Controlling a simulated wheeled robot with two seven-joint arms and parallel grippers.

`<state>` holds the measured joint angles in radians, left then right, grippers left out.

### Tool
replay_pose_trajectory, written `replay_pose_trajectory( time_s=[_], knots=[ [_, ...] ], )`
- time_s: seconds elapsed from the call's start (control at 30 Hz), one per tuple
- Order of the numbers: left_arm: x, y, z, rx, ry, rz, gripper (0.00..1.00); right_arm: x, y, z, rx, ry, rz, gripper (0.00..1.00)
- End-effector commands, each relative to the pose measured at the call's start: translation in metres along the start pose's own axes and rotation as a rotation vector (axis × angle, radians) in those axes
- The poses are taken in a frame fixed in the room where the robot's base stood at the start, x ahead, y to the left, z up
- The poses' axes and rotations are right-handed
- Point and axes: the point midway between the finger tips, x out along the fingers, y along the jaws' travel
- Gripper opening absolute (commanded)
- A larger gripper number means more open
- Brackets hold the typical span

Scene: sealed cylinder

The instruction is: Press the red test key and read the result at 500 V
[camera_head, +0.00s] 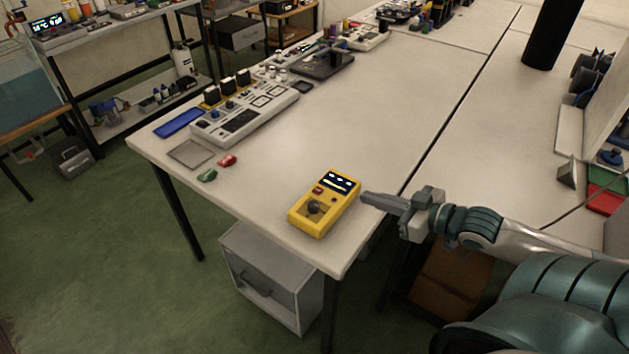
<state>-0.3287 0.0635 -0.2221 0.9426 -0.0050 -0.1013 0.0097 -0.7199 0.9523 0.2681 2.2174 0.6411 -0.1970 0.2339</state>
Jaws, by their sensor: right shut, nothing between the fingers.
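A yellow tester (325,204) lies on the white table near its front corner. It has a dark display (341,182) with small bright marks, too small to read. Below the display are a red key (318,190) on the left and a smaller red spot (334,200) on the right. A dark round knob (314,207) sits on its lower part. My right gripper (366,197) is shut and empty, just right of the tester, its fingers pointing left towards it. It looks apart from the red key. My left gripper is not in view.
A green clip (207,175) and a red clip (228,160) lie left of the tester. A large white instrument (245,115) stands further back, with a blue flat item (180,123) beside it. The table (390,120) is clear behind the tester. A cabinet (270,280) stands underneath.

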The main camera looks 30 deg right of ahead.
Motion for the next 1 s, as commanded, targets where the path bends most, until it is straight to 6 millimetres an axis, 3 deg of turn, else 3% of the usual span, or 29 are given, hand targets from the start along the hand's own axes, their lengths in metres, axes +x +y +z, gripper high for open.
replay_pose_trajectory(
  time_s=[0.1, 0.23, 0.7, 1.0],
  knots=[
    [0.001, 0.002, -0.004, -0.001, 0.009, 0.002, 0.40, -0.001, -0.007, -0.023, -0.003, 0.039, -0.039, 0.00],
    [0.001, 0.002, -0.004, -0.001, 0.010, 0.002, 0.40, -0.001, -0.012, -0.035, -0.002, 0.060, -0.058, 0.00],
    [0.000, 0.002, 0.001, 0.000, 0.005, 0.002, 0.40, 0.000, -0.012, -0.036, -0.002, 0.063, -0.059, 0.00],
    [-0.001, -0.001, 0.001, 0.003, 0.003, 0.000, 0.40, 0.011, -0.011, -0.037, -0.002, 0.064, -0.057, 0.00]
  ],
)
